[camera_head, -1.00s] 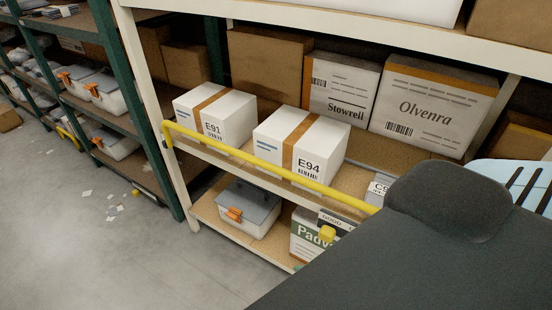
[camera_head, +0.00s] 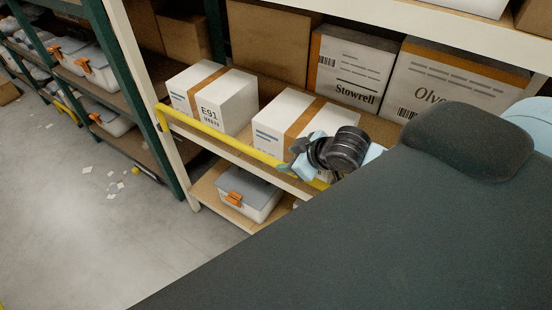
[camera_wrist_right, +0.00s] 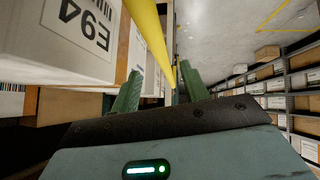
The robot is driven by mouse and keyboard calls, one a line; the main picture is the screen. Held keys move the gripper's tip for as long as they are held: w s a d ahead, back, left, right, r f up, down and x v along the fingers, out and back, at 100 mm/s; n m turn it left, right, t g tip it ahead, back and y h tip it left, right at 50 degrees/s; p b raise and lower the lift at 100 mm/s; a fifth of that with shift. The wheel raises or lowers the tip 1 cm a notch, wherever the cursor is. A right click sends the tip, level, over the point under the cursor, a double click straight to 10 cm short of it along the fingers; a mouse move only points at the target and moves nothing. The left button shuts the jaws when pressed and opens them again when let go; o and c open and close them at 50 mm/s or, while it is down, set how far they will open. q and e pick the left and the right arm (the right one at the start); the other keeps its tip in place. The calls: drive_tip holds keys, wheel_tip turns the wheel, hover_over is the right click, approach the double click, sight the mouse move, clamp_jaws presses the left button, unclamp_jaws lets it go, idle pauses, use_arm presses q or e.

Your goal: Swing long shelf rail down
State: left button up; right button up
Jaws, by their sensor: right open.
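The long yellow shelf rail (camera_head: 225,138) runs across the front of the shelf, just in front of the white boxes. Its left end sits by the pale upright; its right part is hidden behind my right gripper and arm. My right gripper (camera_head: 291,158) is at the rail, in front of box E94 (camera_head: 276,127). In the right wrist view the yellow rail (camera_wrist_right: 151,35) comes down toward the gap between the green fingers of the right gripper (camera_wrist_right: 160,88). The jaws are open; whether they touch the rail I cannot tell. My left gripper is out of view.
White box E91 (camera_head: 214,97) stands left of E94, with the Stowrell box (camera_head: 350,70) and Olvenra box (camera_head: 440,80) behind. A grey-lidded bin (camera_head: 250,193) is on the shelf below. Open floor (camera_head: 90,235) with paper scraps lies left.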

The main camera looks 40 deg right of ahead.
sight(274, 161)
drive_tip(key=x, duration=0.7)
drive_tip(key=shift+w+f, duration=0.1)
drive_tip(key=shift+w, duration=0.05)
clamp_jaws()
